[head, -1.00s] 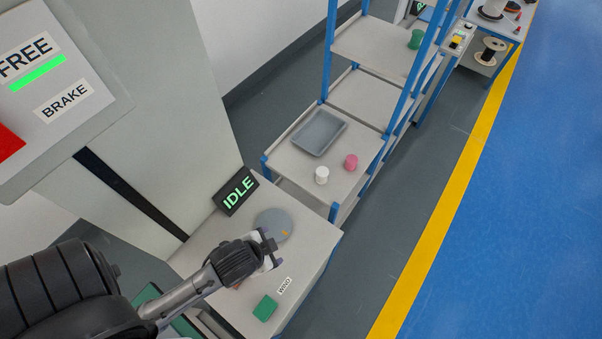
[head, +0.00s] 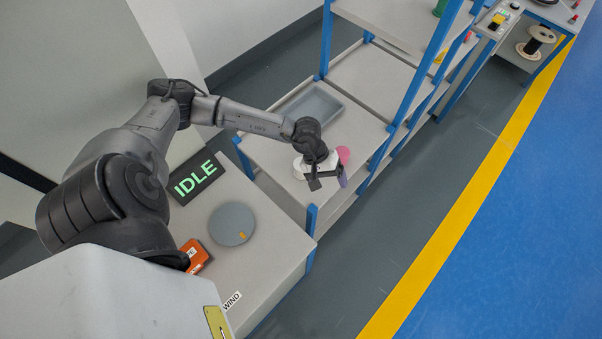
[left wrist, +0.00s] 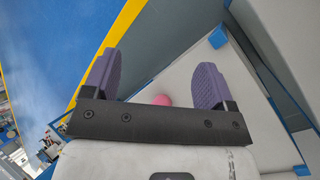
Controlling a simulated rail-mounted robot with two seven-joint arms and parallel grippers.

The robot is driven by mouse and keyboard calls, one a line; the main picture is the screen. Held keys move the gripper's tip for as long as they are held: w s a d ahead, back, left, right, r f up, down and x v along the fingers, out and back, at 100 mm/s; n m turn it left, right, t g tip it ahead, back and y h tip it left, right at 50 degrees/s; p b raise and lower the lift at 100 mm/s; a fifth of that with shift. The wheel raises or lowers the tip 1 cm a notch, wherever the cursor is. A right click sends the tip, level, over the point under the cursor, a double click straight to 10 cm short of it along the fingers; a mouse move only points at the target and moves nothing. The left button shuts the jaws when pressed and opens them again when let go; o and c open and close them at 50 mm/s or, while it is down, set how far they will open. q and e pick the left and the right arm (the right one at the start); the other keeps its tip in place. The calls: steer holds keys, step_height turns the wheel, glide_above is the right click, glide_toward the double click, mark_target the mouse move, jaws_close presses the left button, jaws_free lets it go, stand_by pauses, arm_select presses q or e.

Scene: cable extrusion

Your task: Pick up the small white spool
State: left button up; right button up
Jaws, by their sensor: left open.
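My left gripper (head: 328,180) is over the lower shelf, at its near right part. In the left wrist view the purple-padded fingers (left wrist: 157,65) are wide apart with nothing held between them. The small white spool cannot be made out for certain. A white patch shows beside the gripper in the head view, but I cannot tell whether it is the spool or the gripper's own pale body. The left wrist view shows no white spool; the palm may hide it. A pink spool (head: 344,154) stands just behind the gripper and also shows in the left wrist view (left wrist: 162,99).
A grey tray (head: 311,104) lies at the shelf's back left. Blue rack posts (head: 311,222) stand at the shelf corners. The near table holds an IDLE sign (head: 195,182), a grey disc (head: 232,224) and an orange box (head: 195,255). The blue floor at right is clear.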

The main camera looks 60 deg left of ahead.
arm_select(q)
steer(key=a+f+m+y, duration=0.1)
steer(key=a+y, duration=0.1)
steer(key=a, duration=0.2)
steer(key=a+f+m+g+y+b, duration=0.1)
steer(key=a+y, duration=0.1)
steer(key=a, duration=0.3)
steer(key=a+f+m+y, duration=0.1)
steer(key=a, duration=0.3)
steer(key=shift+s+a+f+m+g+y+b, duration=0.1)
steer(key=shift+s+a+m+g+y+b, duration=0.2)
steer(key=shift+s+a+g+y+b, duration=0.1)
glide_above(298, 172)
steer(key=w+a, duration=0.1)
steer(key=w, duration=0.1)
step_height(298, 172, down, 7)
steer(key=shift+f, duration=0.1)
steer(key=shift+s+a+f+p, duration=0.1)
steer(key=shift+f+p, duration=0.25)
steer(key=shift+f, duration=2.8)
steer(key=c, duration=1)
